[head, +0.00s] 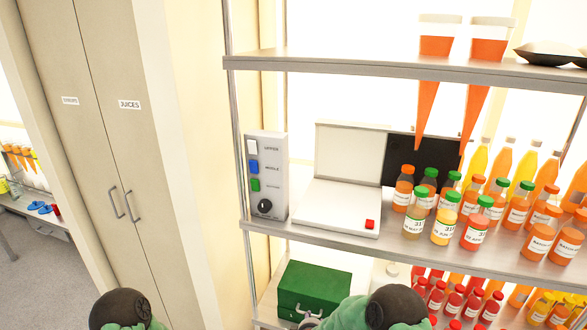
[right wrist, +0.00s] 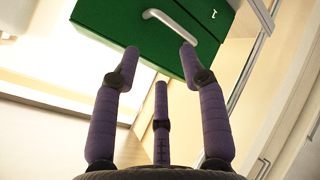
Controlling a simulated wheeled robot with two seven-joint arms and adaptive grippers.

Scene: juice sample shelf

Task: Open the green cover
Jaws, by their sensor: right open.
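The green cover (head: 312,288) is the front of a green box on the lower shelf in the head view, with a metal handle on its front. In the right wrist view the green cover (right wrist: 110,25) fills the top, and its pale handle (right wrist: 170,24) lies just beyond my fingertips. My right gripper (right wrist: 160,65) is open and empty, its purple fingers spread around the handle's line but apart from it. In the head view my right gripper (head: 310,322) is mostly hidden by my arm at the bottom edge. My left gripper is out of view.
The middle shelf (head: 400,250) above the box holds a white device (head: 335,210) with a red button, a control box (head: 266,175) and several juice bottles. Red-capped bottles (head: 455,303) stand right of my right arm. A shelf post (head: 240,150) is at left.

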